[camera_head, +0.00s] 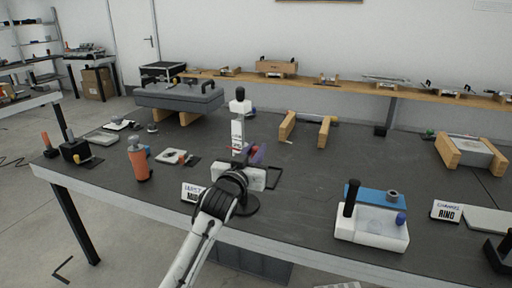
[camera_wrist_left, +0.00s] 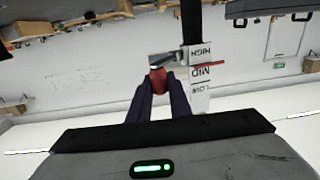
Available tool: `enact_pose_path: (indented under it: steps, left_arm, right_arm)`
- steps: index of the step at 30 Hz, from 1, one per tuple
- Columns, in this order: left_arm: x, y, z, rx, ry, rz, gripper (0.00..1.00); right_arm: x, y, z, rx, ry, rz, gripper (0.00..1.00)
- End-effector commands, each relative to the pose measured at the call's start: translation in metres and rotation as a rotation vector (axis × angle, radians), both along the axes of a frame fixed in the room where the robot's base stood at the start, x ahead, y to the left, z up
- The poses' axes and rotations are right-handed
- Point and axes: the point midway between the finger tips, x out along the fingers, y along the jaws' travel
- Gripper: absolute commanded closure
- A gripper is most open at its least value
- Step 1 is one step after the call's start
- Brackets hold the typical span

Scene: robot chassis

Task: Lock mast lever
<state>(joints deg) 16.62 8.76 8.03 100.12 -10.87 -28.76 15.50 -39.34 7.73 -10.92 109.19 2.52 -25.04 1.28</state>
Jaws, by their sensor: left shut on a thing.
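The mast (camera_head: 238,134) is a white upright post with a black-and-white knob on top, standing near the middle of the dark table. In the left wrist view the mast scale (camera_wrist_left: 200,73) reads HIGH, MID and LOW, with a red mark at MID. The lever (camera_wrist_left: 157,77) has a red grip and joins a grey collar (camera_wrist_left: 166,58) beside the scale. My left gripper (camera_head: 257,153) is at the mast's right side; in the left wrist view its dark fingers (camera_wrist_left: 158,88) are shut on the red lever grip. My right gripper does not show.
A placard (camera_head: 192,192), partly hidden by my left arm, stands left of the mast base. An orange bottle-like item (camera_head: 139,160) stands farther left. A white-and-blue fixture (camera_head: 372,222) with a black handle is at right. Wooden blocks (camera_head: 288,125) lie behind.

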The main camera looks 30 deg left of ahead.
Motion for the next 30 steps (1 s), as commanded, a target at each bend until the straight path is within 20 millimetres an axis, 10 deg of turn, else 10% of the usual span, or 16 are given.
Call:
enact_pose_path:
  steps: [18, 19, 22, 30]
  left_arm:
    - [-0.005, 0.005, 0.0, -0.002, 0.003, -0.121, 1.0]
    - [-0.005, 0.005, 0.0, -0.002, 0.003, -0.121, 0.81]
    - [-0.005, 0.005, 0.0, -0.002, 0.003, -0.121, 0.64]
    - [-0.005, 0.005, 0.0, -0.001, 0.002, -0.121, 0.63]
  right_arm:
    - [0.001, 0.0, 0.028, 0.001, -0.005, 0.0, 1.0]
    - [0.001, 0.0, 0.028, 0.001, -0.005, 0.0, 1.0]
    - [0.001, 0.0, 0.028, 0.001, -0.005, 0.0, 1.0]
    - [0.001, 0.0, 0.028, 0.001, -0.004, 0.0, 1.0]
